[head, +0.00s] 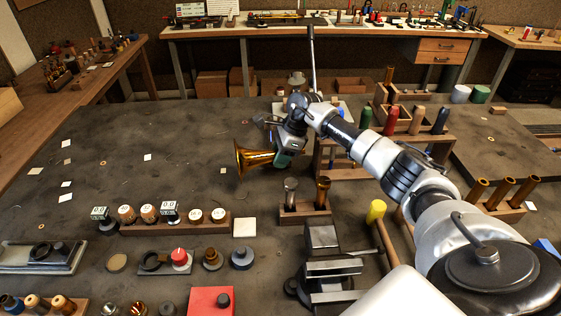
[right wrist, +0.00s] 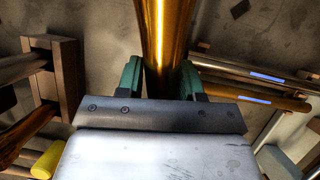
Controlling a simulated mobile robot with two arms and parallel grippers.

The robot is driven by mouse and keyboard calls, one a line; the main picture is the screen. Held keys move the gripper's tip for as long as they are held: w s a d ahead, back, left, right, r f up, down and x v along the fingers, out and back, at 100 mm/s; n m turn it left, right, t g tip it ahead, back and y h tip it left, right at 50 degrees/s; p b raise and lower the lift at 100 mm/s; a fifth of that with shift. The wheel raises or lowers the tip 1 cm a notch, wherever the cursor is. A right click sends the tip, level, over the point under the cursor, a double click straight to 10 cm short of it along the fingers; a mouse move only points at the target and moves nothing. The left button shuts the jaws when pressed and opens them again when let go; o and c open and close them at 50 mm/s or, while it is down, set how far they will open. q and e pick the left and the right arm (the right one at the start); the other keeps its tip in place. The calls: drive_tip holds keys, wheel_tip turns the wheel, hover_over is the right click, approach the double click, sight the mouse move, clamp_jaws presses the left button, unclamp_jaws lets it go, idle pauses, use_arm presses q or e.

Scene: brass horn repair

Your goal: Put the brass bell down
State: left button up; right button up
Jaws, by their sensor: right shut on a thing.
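The brass bell (head: 254,159) is a golden flared horn piece in the middle of the head view, its wide mouth facing left. My right gripper (head: 284,158) is shut on its narrow end. In the right wrist view the bell's tube (right wrist: 165,50) runs between the green fingers of the gripper (right wrist: 161,78). The bell lies roughly level over the dark workbench (head: 190,130); I cannot tell whether it touches the surface. My left gripper is not in view.
A wooden block with two upright tubes (head: 305,211) stands just below the gripper in the head view. A wooden rack (head: 345,172) stands to the right. A row of knobs on a wooden strip (head: 185,228) lies lower left. The bench left of the bell is mostly clear, with small paper scraps.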

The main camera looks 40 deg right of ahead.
drive_tip(key=shift+f, duration=1.5)
drive_tip(key=o, duration=0.9)
